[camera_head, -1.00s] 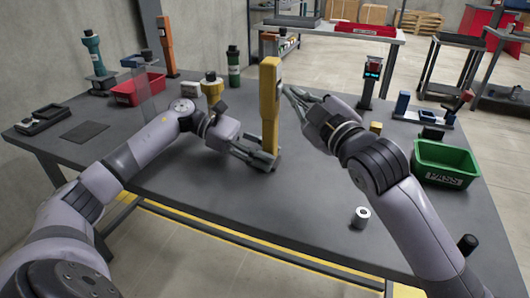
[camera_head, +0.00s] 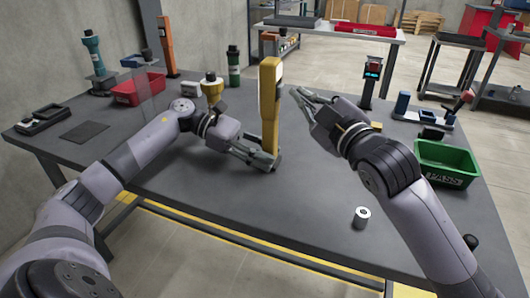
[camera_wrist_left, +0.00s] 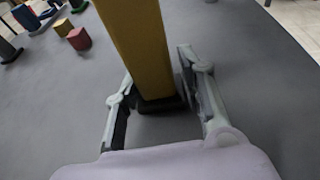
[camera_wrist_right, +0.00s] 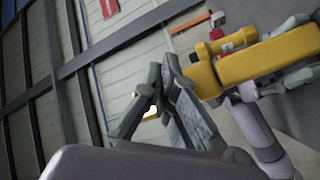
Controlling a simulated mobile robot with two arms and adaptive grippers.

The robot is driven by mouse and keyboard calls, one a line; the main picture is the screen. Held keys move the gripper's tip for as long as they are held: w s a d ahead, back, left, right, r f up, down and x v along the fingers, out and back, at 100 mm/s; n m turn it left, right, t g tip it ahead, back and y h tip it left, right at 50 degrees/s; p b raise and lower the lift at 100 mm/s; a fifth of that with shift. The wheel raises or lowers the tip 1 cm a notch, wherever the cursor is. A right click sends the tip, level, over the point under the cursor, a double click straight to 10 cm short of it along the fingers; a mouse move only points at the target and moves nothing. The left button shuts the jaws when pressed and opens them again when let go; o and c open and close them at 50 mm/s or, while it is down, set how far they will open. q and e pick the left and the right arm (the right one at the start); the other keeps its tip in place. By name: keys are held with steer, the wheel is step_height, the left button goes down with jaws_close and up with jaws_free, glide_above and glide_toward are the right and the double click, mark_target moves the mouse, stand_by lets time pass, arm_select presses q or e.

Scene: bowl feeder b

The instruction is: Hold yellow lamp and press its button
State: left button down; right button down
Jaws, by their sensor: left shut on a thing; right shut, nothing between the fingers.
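The yellow lamp (camera_head: 269,105) stands upright on the grey table as a tall yellow post with a dark base. It also shows in the left wrist view (camera_wrist_left: 139,45) and in the right wrist view (camera_wrist_right: 270,55). My left gripper (camera_head: 270,160) is shut on its lower part, with a finger on either side near the base. My right gripper (camera_head: 297,94) is shut and empty, just right of the lamp's upper part and apart from it. I cannot make out the lamp's button clearly.
A green bin (camera_head: 448,163) stands at the table's right and a red bin (camera_head: 138,89) at the back left. A small white cylinder (camera_head: 361,217) stands near the front right edge.

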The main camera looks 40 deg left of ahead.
arm_select(q)
steer(key=shift+f, duration=0.15)
arm_select(e)
steer(key=d, duration=0.2)
steer(key=w+d, duration=0.1)
steer(key=d, duration=0.2)
steer(key=shift+w+d, duration=0.3)
steer(key=shift+d, duration=0.05)
arm_select(q)
steer(key=c, duration=1)
jaws_free()
steer(key=shift+o, duration=0.2)
